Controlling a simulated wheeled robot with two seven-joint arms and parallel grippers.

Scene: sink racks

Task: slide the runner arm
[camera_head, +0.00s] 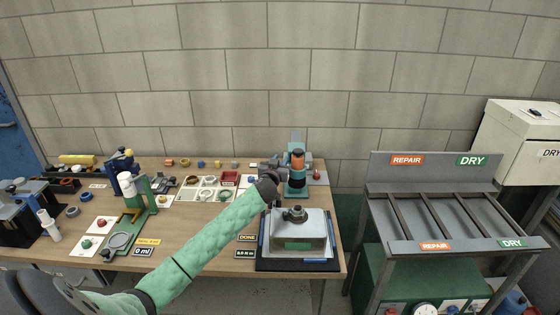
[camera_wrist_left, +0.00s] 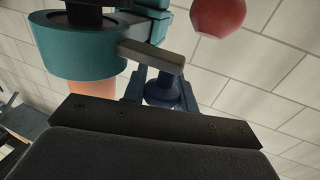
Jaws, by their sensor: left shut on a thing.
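A teal stand (camera_head: 295,187) with an orange cylinder (camera_head: 298,160) stands at the back right of the table. In the left wrist view its teal collar (camera_wrist_left: 75,52) surrounds an orange body. A short grey bar, which I take to be the runner arm (camera_wrist_left: 150,54), sticks out from beside the collar. My left gripper (camera_head: 278,166) is at the left side of the stand and is shut on what looks like this bar. The fingertips and exact contact are partly hidden. My right gripper is not in view.
A red ball-shaped knob (camera_wrist_left: 218,16) is close to the gripper. A grey metal block (camera_head: 299,230) on a dark tray stands in front of the stand. Small parts and a white tray (camera_head: 188,196) lie to the left. A rack (camera_head: 433,218) stands right of the table.

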